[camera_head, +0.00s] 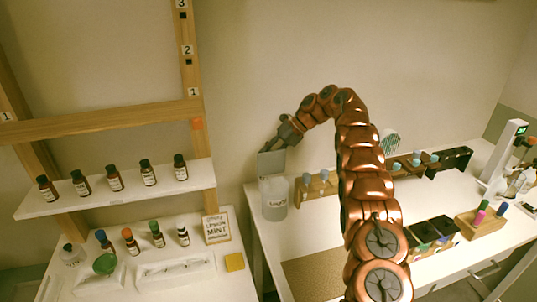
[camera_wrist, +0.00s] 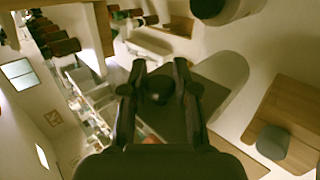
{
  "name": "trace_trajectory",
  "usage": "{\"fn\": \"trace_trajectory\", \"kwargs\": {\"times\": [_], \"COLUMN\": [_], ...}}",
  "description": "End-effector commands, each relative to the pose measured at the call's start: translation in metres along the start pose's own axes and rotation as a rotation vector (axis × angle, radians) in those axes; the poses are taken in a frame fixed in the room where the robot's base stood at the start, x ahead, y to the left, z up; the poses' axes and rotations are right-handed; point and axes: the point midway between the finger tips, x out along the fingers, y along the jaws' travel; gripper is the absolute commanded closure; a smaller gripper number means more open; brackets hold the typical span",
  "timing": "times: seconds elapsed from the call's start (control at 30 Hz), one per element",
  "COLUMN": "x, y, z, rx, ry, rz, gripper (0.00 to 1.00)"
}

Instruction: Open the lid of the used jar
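The used jar (camera_head: 275,204) is a pale, see-through jar with a printed label. It stands on the left end of the right table in the head view. A flat grey panel (camera_head: 271,164), which looks like its lid, stands steeply raised above the jar's mouth. My gripper (camera_head: 280,147) is at the top of this panel, above the jar. In the wrist view its two dark fingers (camera_wrist: 159,64) are apart. A dark rounded piece shows between them, in front of a grey-green surface. I cannot tell whether the fingers touch the panel.
A wooden block with blue-capped bottles (camera_head: 316,186) stands just right of the jar. A shelf (camera_head: 120,195) with several brown bottles is at left. A cork mat (camera_head: 312,276) lies in front of the jar, clear of objects.

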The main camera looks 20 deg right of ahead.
Motion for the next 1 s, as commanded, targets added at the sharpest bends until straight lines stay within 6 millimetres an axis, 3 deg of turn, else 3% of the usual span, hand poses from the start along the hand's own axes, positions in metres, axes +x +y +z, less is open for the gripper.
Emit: {"fn": "trace_trajectory", "kwargs": {"times": [0.23,1.0], "x": [0.0009,-0.0057], "y": [-0.0005,-0.0029], "z": [-0.0003,-0.0034], "rx": [0.0,-0.053], "ry": [0.002,-0.067], "rz": [0.0,-0.004], "gripper": [0.48,0.48]}}
